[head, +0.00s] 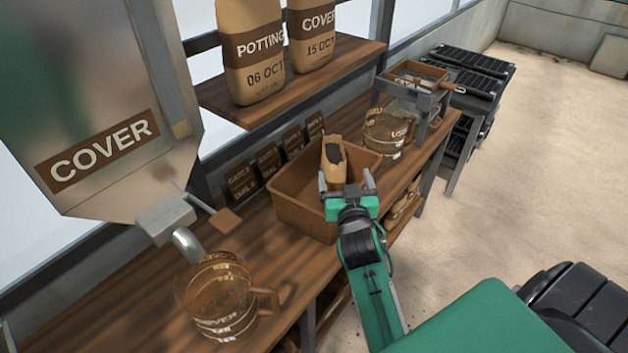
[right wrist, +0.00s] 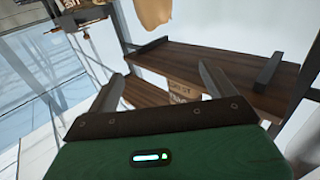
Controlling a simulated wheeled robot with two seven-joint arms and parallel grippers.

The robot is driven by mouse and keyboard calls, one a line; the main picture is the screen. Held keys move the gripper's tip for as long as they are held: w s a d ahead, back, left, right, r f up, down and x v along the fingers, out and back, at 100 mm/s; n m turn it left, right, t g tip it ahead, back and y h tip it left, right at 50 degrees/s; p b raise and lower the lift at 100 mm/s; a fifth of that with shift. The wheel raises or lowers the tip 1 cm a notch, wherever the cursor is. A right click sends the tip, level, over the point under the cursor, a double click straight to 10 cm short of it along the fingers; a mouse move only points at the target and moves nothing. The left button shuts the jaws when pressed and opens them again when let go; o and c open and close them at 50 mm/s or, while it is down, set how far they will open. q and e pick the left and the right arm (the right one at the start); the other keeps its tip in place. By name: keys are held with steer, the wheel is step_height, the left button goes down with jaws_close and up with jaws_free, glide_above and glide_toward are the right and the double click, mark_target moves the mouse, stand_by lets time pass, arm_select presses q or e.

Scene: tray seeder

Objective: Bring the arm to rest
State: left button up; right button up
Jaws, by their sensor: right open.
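My right arm reaches up from the bottom of the head view. Its right gripper (head: 346,184) is at the near side of a brown tub (head: 300,212) on the wooden bench. The jaws are apart with nothing seen between them. The right gripper (right wrist: 160,82) also shows open and empty in the right wrist view. My left gripper is in neither view.
A hopper labelled COVER (head: 110,110) hangs at left above a clear jug (head: 222,300). Another jug (head: 388,130) stands beyond the tub. Two sacks, one marked POTTING (head: 252,60), stand on the shelf (head: 300,82). Black trays (head: 465,75) are stacked at the back. The floor at right is clear.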

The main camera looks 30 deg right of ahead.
steer(key=s+a+f+n+g+y, duration=0.2)
steer(key=s+a+f+g+y, duration=0.15)
steer(key=s+f, duration=0.4)
steer(key=s+a+f+n+g+y, duration=0.25)
steer(key=s+a+f+g, duration=0.2)
steer(key=s, duration=0.55)
steer(key=s+a+f+n+g+y, duration=0.25)
steer(key=s+a+f+g, duration=0.25)
steer(key=s, duration=0.4)
step_height(320, 180, down, 32)
steer(key=g, duration=0.1)
steer(key=s+d+f, duration=0.2)
steer(key=s+f, duration=0.7)
steer(key=s+d+f+g+h, duration=0.1)
steer(key=s+f, duration=0.8)
steer(key=s, duration=0.1)
steer(key=shift+s+d+f, duration=0.25)
steer(key=shift+d, duration=0.1)
